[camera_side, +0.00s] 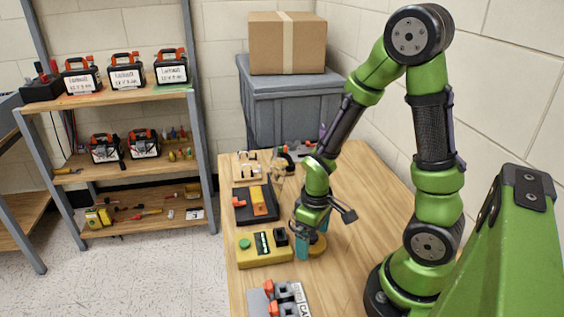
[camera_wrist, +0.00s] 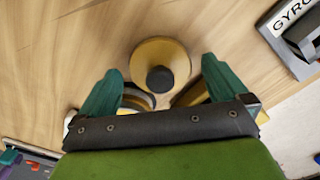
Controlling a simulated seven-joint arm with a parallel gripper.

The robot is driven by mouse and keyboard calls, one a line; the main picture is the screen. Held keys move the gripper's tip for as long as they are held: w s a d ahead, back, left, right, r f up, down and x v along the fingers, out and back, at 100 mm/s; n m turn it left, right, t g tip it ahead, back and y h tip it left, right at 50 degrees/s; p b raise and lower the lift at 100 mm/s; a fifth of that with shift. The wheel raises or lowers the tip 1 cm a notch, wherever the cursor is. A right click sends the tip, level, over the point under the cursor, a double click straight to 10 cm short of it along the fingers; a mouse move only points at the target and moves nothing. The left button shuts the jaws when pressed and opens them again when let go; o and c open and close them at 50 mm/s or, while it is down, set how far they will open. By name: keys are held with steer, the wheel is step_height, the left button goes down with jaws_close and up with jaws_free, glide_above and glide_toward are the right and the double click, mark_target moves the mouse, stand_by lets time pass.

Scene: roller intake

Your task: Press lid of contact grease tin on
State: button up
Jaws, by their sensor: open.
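A round, brassy-yellow piece with a dark knob at its centre (camera_wrist: 178,56) lies on the wooden table in the wrist view. It looks like the grease tin or its lid; from above I cannot tell how the lid sits. In the side view part of it (camera_side: 317,246) shows low on the table, partly behind a finger. My gripper (camera_side: 312,236) is over it, pointing down. In the wrist view the two teal fingers of my gripper (camera_wrist: 162,70) stand apart on either side of the knob, with nothing held between them.
A yellow box with a green button (camera_side: 262,250) stands close to the left of my gripper. A black tray (camera_side: 247,214) lies behind it, and a grey fixture with red parts (camera_side: 262,302) is at the front. The table's right side (camera_side: 365,190) is mostly clear.

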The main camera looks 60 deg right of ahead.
steer(key=c, duration=1)
step_height(320, 180, up, 8)
steer(key=shift+r, duration=0.25)
steer(key=shift+d+r, duration=0.15)
steer(key=shift+r, duration=0.25)
steer(key=shift+w+d+f+n, duration=0.6)
steer(key=shift+w+d+n, duration=0.35)
steer(key=shift+n, duration=1.05)
steer(key=shift+w+d+f+n, duration=0.65)
steer(key=shift+w+d+n, duration=0.3)
steer(key=shift+n, duration=1.05)
steer(key=shift+w+d+f+n, duration=0.6)
steer(key=shift+w+d+n, duration=0.3)
steer(key=shift+n, duration=1.1)
